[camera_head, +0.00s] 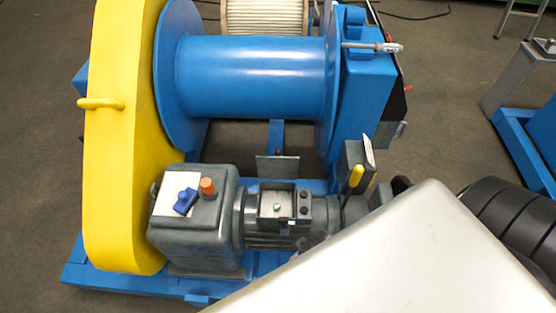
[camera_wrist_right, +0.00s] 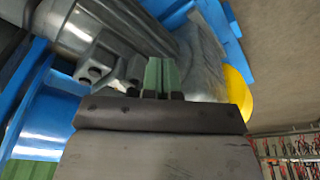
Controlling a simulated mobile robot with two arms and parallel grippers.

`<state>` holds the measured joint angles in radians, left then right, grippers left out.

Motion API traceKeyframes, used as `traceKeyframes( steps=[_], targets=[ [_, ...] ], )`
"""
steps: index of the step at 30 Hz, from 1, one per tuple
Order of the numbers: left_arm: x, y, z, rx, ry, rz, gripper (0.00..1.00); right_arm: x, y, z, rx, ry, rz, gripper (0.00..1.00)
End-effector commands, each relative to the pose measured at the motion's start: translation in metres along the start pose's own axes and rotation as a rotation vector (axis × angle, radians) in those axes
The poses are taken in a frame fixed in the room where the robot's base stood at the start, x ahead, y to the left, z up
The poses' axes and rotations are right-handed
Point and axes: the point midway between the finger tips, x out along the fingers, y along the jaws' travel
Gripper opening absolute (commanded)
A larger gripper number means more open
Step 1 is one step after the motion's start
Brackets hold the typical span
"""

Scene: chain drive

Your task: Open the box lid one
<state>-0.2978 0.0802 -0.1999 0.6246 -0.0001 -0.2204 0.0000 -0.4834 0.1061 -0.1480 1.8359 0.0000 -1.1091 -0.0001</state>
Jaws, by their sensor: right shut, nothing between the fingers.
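In the head view a small grey box (camera_head: 285,207) sits on top of the grey motor, with a green button and dark knobs showing in its face. A thin grey plate (camera_head: 277,168) stands upright just behind it; I cannot tell whether it is the box's lid. My right gripper shows in the right wrist view, its two greenish fingers (camera_wrist_right: 161,66) close together and empty, near grey block-shaped parts (camera_wrist_right: 98,62). I cannot tell whether it touches them. In the head view the right gripper is hidden behind my silver arm link. My left gripper is not in view.
A yellow guard (camera_head: 125,150) with a ring handle stands at the left of a blue drum (camera_head: 250,78). A grey gearbox (camera_head: 195,225) with a blue knob and an orange cap is left of the motor.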

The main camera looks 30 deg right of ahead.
Motion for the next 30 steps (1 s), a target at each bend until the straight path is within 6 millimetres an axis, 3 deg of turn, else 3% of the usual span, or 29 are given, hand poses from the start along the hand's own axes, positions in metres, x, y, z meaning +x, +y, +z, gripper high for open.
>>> traceKeyframes(
  steps=[1,3,11,15,20,30],
  targets=[
    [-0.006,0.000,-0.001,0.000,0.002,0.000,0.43,-0.021,0.001,-0.008,0.000,0.011,0.001,0.00],
    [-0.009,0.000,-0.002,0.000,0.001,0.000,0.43,-0.042,0.002,-0.016,-0.001,0.021,0.003,0.00],
    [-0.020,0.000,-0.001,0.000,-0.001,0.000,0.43,-0.112,0.007,-0.040,-0.036,0.068,0.010,0.00],
    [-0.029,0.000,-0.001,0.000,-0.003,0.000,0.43,-0.150,0.014,-0.068,-0.147,0.145,0.024,0.00],
    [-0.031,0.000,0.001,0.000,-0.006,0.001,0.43,-0.147,0.025,-0.102,-0.326,0.235,0.049,0.00],
    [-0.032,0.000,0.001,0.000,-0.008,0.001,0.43,-0.111,0.070,-0.166,-0.636,0.376,0.144,0.00]
  ],
)
